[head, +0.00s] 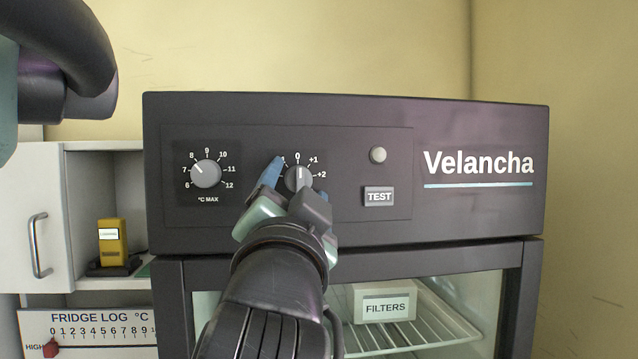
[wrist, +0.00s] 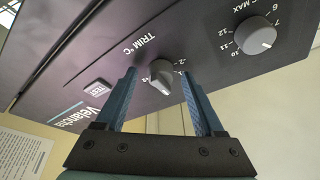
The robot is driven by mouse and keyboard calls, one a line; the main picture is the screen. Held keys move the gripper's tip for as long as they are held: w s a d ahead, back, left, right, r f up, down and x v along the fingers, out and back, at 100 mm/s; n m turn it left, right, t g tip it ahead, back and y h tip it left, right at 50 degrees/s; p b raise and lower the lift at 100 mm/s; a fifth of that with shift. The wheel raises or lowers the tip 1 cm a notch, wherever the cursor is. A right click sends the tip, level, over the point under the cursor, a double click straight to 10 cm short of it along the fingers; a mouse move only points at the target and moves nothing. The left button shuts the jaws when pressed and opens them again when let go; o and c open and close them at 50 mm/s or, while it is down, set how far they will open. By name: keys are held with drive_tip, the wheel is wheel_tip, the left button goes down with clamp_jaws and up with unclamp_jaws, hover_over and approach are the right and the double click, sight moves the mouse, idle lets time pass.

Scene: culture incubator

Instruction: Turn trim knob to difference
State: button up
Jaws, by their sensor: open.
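In the wrist view the trim knob (wrist: 162,76) sits between the two blue fingertips of my gripper (wrist: 158,68), with gaps visible at both sides. I cannot tell how far the fingertips are from the panel.
The °C MAX knob (head: 206,173) points between 7 and 8.

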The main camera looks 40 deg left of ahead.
clamp_jaws()
drive_tip(key=shift+n, duration=0.4)
drive_tip(key=shift+w+d+n+g+y+b, duration=0.1)
drive_tip(key=shift+n+g+y+b, duration=0.7)
drive_tip(key=shift+n, duration=0.95)
drive_tip(key=shift+w+d+n+g+y+b, duration=0.1)
drive_tip(key=shift+n+g+y+b, duration=0.25)
drive_tip(key=shift+n+y+b, duration=0.9)
drive_tip(key=shift+d+n+g+y+b, duration=0.1)
drive_tip(key=shift+n+g+b, duration=0.5)
drive_tip(key=shift+n, duration=1.6)
drive_tip(key=shift+r, duration=0.1)
unclamp_jaws()
drive_tip(key=shift+a, duration=0.1)
